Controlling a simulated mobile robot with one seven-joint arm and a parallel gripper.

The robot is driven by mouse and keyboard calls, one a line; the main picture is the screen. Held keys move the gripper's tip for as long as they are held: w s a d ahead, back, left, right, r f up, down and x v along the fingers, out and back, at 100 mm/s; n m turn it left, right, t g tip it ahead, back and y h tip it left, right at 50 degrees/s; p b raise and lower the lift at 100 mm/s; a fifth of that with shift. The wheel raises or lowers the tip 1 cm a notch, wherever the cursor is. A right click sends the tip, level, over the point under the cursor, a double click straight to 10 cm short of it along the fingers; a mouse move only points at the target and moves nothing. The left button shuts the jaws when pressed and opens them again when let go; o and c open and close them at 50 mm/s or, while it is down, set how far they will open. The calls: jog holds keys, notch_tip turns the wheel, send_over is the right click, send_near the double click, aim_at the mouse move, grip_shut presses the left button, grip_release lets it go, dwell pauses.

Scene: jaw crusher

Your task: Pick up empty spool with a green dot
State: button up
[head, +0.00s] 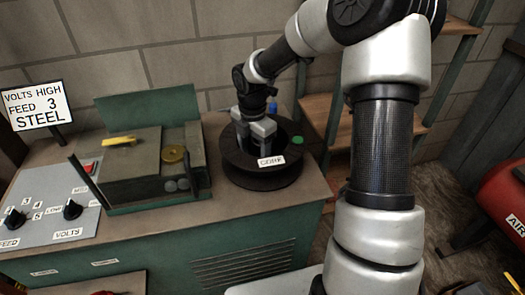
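A black spool (262,180) lies flat at the right end of the green cabinet's top. A white label (271,161) is on its front, and a green dot (297,140) shows at its right edge. No wire can be made out on it. My gripper (256,137) points down over the middle of the spool, its grey fingers reaching into the ring. The fingers hide the spool's centre. I cannot tell whether they are apart or closed on the hub.
The green cabinet (255,245) carries a welder-like feeder box (150,165) with a raised lid left of the spool. A knob panel (45,210) and a sign (35,106) stand farther left. Wooden shelves (325,120) are behind right; a red air tank (500,205) is far right.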

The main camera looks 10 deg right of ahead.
jog(key=c, duration=1.4)
notch_tip(320, 180, up, 18)
jog(key=p, duration=0.4)
jog(key=shift+p, duration=0.3)
grip_shut()
jog(key=o, duration=1.9)
grip_release()
jog(key=shift+c, duration=0.2)
